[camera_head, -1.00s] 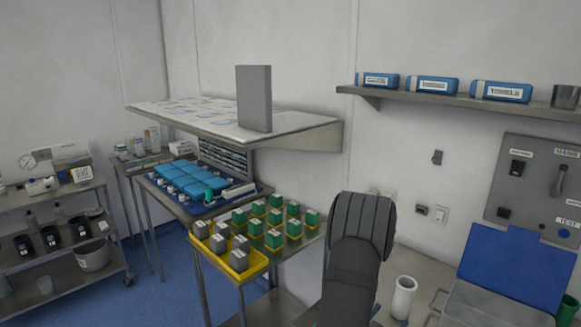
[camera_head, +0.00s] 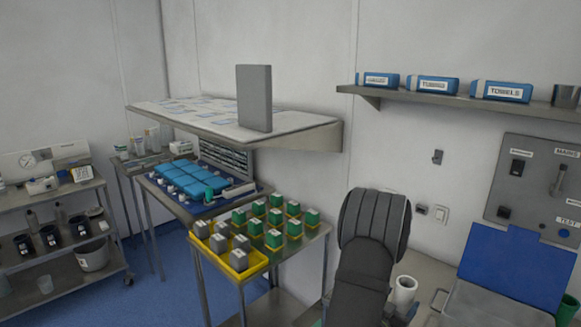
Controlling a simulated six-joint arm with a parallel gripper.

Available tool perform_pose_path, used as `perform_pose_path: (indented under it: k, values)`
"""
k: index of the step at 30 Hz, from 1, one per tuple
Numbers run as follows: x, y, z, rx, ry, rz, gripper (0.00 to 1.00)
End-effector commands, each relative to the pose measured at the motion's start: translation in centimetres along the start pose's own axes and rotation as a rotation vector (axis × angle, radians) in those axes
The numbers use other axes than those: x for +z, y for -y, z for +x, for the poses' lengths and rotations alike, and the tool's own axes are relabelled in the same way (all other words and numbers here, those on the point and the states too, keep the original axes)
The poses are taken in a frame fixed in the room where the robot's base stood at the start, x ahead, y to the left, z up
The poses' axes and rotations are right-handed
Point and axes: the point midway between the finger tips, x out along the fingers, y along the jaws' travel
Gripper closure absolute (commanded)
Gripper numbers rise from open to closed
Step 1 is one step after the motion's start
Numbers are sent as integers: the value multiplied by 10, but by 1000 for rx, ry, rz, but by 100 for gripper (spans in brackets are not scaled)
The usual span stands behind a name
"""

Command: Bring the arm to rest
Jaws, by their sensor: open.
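A dark grey, ribbed part of my arm (camera_head: 374,225) rises from the bottom edge, right of the middle. Its rounded top bends over in front of the wall. My gripper does not show in this view, so its fingers and anything near them are hidden. No held object is visible.
A small table left of my arm bears a yellow tray (camera_head: 257,264) of grey blocks and several green blocks (camera_head: 274,239). A wall shelf (camera_head: 300,135) bears a grey upright slab (camera_head: 254,98). A white cup (camera_head: 404,291) stands close right of my arm, near a blue panel (camera_head: 514,268).

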Motion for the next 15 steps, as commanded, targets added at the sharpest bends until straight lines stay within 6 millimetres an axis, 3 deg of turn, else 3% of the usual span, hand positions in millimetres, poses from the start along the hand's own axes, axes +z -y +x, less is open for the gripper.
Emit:
perform_pose_path:
  k: [15]
  values:
    - [-50, 1, -93, -3, 0, 1, 33]
